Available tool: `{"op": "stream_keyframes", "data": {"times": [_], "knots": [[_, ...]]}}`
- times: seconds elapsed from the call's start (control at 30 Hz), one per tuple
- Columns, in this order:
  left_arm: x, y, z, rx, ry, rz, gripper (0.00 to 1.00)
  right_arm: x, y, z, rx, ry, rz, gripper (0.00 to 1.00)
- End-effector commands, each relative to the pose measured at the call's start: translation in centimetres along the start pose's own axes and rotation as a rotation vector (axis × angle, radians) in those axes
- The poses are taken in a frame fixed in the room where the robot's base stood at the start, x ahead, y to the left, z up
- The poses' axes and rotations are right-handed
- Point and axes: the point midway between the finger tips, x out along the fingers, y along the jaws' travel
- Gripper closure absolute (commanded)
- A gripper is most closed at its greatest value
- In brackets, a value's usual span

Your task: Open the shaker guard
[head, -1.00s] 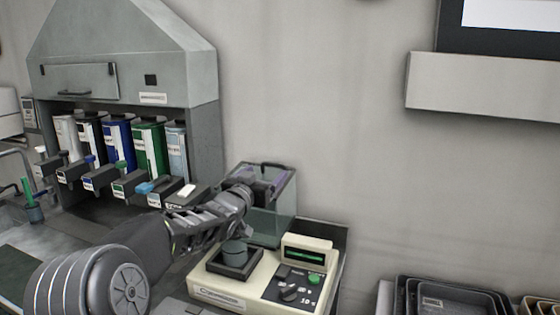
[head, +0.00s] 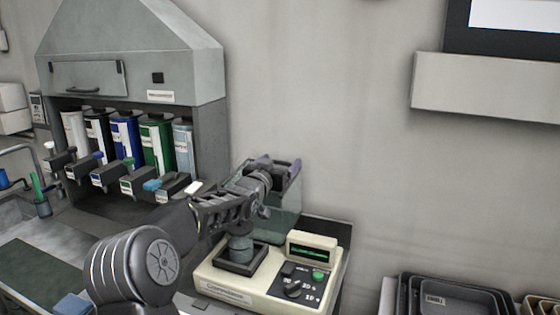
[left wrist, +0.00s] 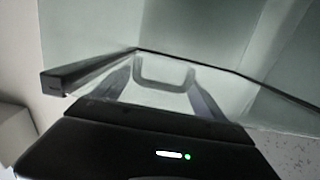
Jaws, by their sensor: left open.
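The shaker (head: 225,284) is a cream machine with a dark square platform (head: 226,268) holding a grey-green round piece. Its clear greenish guard (head: 287,220) with dark edges stands upright behind the platform. My left gripper (head: 277,165) is open at the guard's top, its arm crossing in front and hiding part of it. In the left wrist view, the two bluish fingers (left wrist: 163,92) stand either side of a grey U-shaped handle (left wrist: 165,73) on the guard. I cannot tell whether they touch it. My right gripper is not in view.
The shaker's control panel (head: 302,286) has a green button and a small display. A dispenser cabinet (head: 140,70) with several coloured canisters stands at left. Dark trays (head: 455,296) lie at lower right.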

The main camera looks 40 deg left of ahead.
Motion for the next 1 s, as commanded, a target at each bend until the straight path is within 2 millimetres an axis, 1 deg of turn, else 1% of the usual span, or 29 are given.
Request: {"op": "stream_keyframes", "data": {"times": [0.1, 0.3, 1.0], "knots": [[0.33, 0.03, -0.04, 0.000, 0.001, 0.000, 0.18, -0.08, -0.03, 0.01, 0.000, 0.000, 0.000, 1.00], [0.30, 0.02, -0.01, 0.000, 0.001, 0.000, 0.19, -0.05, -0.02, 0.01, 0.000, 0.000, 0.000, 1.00], [0.29, 0.10, 0.03, 0.000, 0.000, 0.001, 0.76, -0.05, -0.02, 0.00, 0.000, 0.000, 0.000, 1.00]]}}
